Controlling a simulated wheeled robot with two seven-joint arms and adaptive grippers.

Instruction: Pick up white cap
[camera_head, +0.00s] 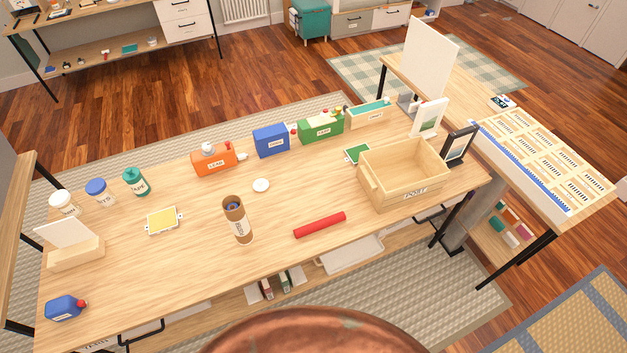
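A small round white cap (261,185) lies flat on the wooden table (190,265), near the middle. It stands apart from the things around it. A brown cardboard tube (239,228) stands upright to its lower left, with its dark open top showing. A jar with a white lid (62,200) stands at the far left of the table. Neither of my grippers is in view.
Behind the cap stand an orange box (214,162), a blue box (271,141) and a green box (321,129). A red cylinder (320,225) lies to its lower right. A wooden crate (380,196) stands at right. The table around the cap is clear.

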